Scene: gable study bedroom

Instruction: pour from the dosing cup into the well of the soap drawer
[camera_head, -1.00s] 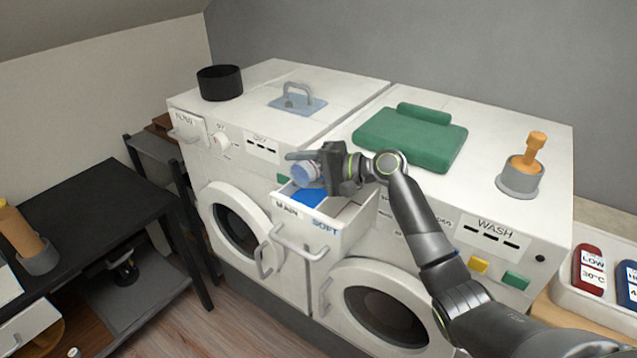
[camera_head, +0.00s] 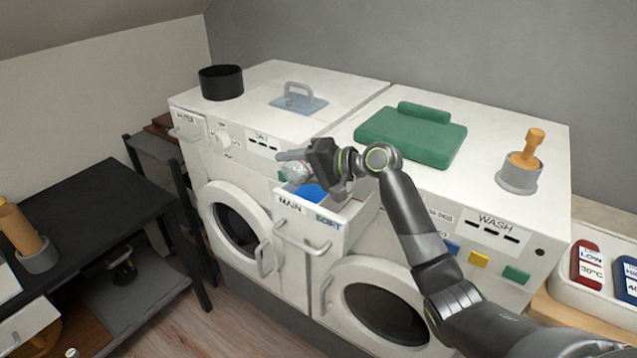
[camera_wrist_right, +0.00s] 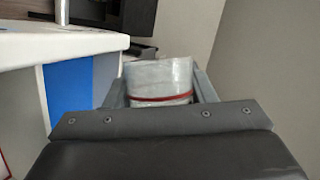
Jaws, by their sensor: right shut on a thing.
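The soap drawer (camera_head: 310,226) is pulled out of the washer front, labelled MAIN and SOFT, with a blue area (camera_head: 313,194) inside behind the MAIN label. My right gripper (camera_head: 296,162) is shut on the dosing cup (camera_head: 297,173), above the back left of the open drawer. In the right wrist view the cup (camera_wrist_right: 158,77) is clear and whitish with a red band, between the two fingers. The blue area (camera_wrist_right: 72,95) shows left of it. I cannot tell the cup's exact tilt or any contents. My left gripper is out of view.
A green folded pad (camera_head: 412,135) and a grey holder with an orange-handled tool (camera_head: 520,178) stand on the washer top. A black pot (camera_head: 220,83) and a blue handled plate (camera_head: 298,103) are on the left machine. A black table (camera_head: 90,218) stands at left.

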